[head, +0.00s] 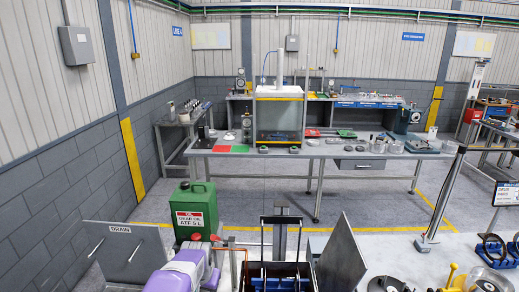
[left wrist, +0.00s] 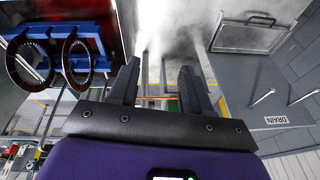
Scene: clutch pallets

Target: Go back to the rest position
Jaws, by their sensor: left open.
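My left arm (head: 185,272), purple and white, comes in at the bottom of the head view, left of centre. Its fingertips cannot be made out there. In the left wrist view my left gripper (left wrist: 160,85) has its two dark fingers spread apart, with nothing held between them. A purple part of my arm fills the bottom of that view. My right gripper shows in neither view.
A green oil can (head: 196,212) stands just beyond my left arm. A grey DRAIN panel (head: 128,252) is to its left. A dark open box (head: 262,270) sits at bottom centre. Ringed discs on a blue rack (head: 497,262) are at right. A long workbench (head: 340,151) stands behind.

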